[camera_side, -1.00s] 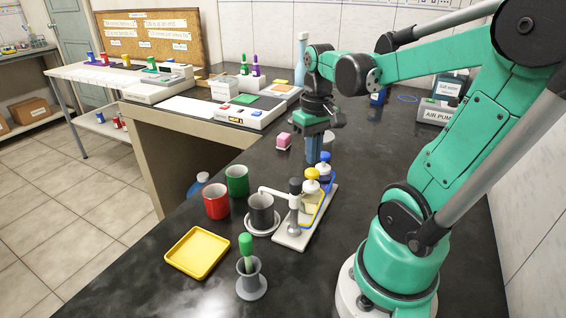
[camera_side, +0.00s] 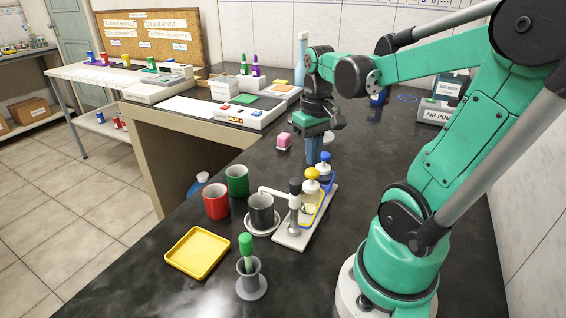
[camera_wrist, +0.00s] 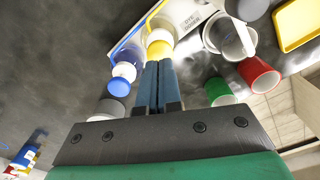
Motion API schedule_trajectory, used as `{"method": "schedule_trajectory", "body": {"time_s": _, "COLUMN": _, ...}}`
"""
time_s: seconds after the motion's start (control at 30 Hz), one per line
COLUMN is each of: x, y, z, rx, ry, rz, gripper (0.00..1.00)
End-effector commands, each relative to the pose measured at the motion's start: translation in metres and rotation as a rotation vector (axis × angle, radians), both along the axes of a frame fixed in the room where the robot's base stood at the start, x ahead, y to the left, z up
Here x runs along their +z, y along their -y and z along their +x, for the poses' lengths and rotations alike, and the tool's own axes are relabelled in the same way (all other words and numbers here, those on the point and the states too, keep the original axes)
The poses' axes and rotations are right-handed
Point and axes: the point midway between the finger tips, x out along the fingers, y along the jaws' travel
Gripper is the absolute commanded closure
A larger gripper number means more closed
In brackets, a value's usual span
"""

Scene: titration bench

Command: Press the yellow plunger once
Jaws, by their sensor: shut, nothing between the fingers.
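The yellow plunger (camera_side: 311,174) tops a bottle on the white dispenser base (camera_side: 290,239). It also shows in the wrist view (camera_wrist: 159,47), just beyond my fingertips. The blue plunger (camera_side: 326,156) stands beside it on the same base, and in the wrist view it (camera_wrist: 119,87) lies left of my fingers. My gripper (camera_side: 312,162) is shut and empty, pointing down. Its blue fingertips (camera_wrist: 158,64) are close to the yellow plunger. I cannot tell whether they touch it. The yellow plunger looks raised on its bottle.
A dark cup (camera_side: 260,211) stands on a white saucer under the dispenser spout. A red cup (camera_side: 215,202) and a green cup (camera_side: 237,181) stand to the left.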

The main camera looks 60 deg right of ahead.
Motion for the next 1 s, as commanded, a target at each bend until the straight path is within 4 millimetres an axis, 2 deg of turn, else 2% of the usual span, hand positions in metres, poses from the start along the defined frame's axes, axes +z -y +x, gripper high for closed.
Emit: {"method": "schedule_trajectory", "body": {"time_s": 1.0, "x": -0.032, "y": 0.0, "z": 0.0, "rx": 0.0, "ry": 0.0, "rz": 0.0, "gripper": 1.0}}
